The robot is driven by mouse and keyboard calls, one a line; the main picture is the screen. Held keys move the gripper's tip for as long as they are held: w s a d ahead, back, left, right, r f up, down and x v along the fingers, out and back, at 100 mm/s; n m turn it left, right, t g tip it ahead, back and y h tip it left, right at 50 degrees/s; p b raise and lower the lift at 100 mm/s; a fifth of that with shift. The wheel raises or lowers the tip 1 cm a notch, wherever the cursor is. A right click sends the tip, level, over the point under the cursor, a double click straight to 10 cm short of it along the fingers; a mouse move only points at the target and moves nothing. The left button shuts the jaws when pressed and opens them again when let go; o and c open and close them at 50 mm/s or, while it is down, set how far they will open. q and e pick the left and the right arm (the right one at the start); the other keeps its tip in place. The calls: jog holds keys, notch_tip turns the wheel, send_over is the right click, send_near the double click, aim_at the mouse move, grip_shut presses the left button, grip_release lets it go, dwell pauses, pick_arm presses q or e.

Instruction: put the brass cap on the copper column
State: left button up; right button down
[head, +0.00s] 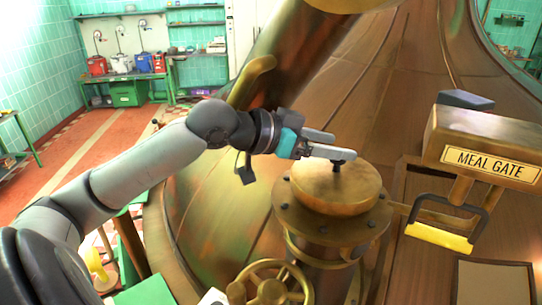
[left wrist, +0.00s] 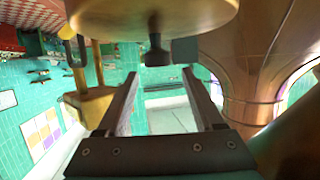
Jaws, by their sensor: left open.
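The brass cap (head: 335,187) is a round disc with a small dark knob on top (head: 338,165). It sits on the bolted flange of the copper column (head: 322,246) and looks level. My left gripper (head: 340,146) is open, with its fingers at the height of the knob, just above the cap. In the left wrist view the cap (left wrist: 150,18) fills the top edge, and its dark knob (left wrist: 158,52) shows in the gap between the fingertips (left wrist: 162,75). I cannot tell whether a finger touches the knob. My right gripper is out of view.
A brass handwheel (head: 268,290) is at the column's front left. At right stand a "MEAL GATE" box (head: 490,140) and a yellow-gripped handle (head: 440,237). A large copper pipe (head: 310,60) rises behind my gripper.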

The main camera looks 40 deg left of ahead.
aim_at(305, 179)
pick_arm(q)
jog(key=shift+s+a+r, duration=0.15)
jog(key=shift+s+a, duration=0.1)
jog(key=shift+s, duration=0.45)
jog(key=shift+s+a+b, duration=0.4)
jog(key=shift+s+b, duration=0.05)
jog(key=shift+s, duration=0.25)
jog(key=shift+s+a+b, duration=0.4)
jog(key=shift+s, duration=0.3)
jog(key=s+a+b, duration=0.1)
jog(key=s+a, duration=0.3)
jog(key=s, duration=0.3)
jog(key=shift+s, duration=0.25)
jog(key=shift+r, duration=0.15)
